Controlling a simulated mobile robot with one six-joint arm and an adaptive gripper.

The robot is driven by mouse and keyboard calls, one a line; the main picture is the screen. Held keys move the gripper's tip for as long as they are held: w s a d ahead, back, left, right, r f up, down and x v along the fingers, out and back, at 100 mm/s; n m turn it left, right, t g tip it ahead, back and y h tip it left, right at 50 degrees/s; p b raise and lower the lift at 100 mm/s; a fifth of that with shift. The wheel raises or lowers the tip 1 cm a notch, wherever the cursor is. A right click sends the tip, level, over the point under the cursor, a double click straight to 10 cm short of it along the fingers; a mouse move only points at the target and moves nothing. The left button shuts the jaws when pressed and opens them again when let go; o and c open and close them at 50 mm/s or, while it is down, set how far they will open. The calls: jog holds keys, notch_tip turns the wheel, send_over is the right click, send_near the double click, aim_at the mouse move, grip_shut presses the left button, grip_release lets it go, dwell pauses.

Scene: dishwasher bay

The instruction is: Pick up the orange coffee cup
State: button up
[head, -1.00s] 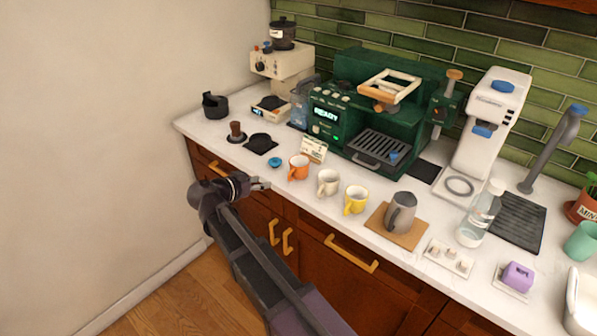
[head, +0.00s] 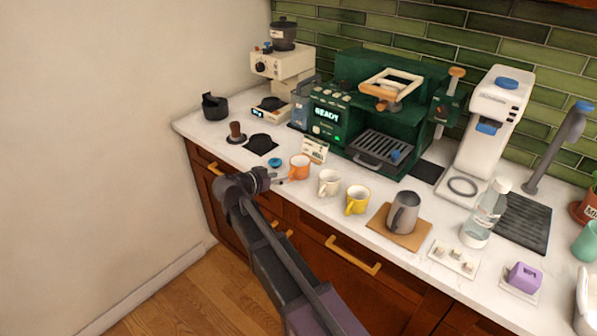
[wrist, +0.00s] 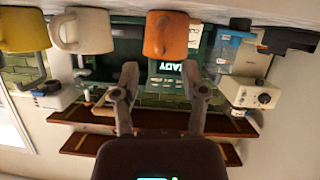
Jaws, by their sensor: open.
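The orange coffee cup (head: 300,170) stands upright at the front of the white counter, left of a cream cup and a yellow cup. In the wrist view, which is upside down, the orange cup (wrist: 163,36) is at the top centre, beyond the fingertips. My gripper (head: 281,181) is close to the cup on its left front side, at about counter-edge height. In the wrist view my gripper (wrist: 160,70) is open and empty, its two fingers spread roughly in line with the cup. I cannot tell the exact gap to the cup in the head view.
The cream cup (head: 329,183) stands close to the right, then the yellow cup (head: 357,200). A small blue item (head: 275,162) lies left of the orange cup. A sign card (head: 315,150) stands right behind it, before the green espresso machine (head: 350,113).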

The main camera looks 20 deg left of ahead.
aim_at(289, 176)
jog(key=shift+b+x, duration=0.9)
jog(key=shift+x, duration=1.65)
grip_shut()
